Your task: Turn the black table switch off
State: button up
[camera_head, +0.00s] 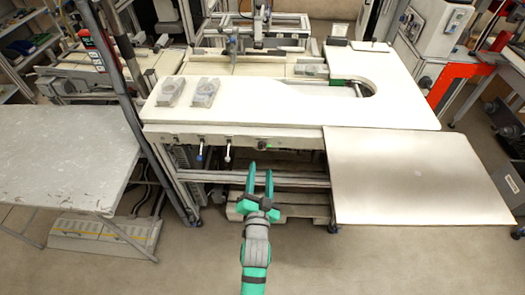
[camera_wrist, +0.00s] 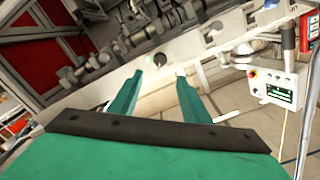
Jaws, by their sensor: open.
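The white table (camera_head: 420,105) has a pale front panel below its top. A small black switch (camera_head: 264,146) with a green spot beside it sits on that panel. In the wrist view, a dark round thing (camera_wrist: 160,60) on a pale panel looks like this switch; its setting is too small to tell. My gripper (camera_head: 261,171) is open and empty, with its green fingers pointing at the panel just below the switch in the head view. In the wrist view the fingertips (camera_wrist: 159,74) are spread just below the dark round thing, with no contact visible.
Two small levers, a left one (camera_head: 200,152) and a right one (camera_head: 228,152), hang from the panel left of the switch. Two clear cases (camera_head: 187,92) lie on the tabletop. A lower grey table (camera_head: 415,180) stands at right, another (camera_head: 60,155) at left. Floor in front is clear.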

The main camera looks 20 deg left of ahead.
aim_at(263, 148)
jog(key=x, duration=1)
jog(key=shift+w, duration=0.1)
jog(key=c, duration=1)
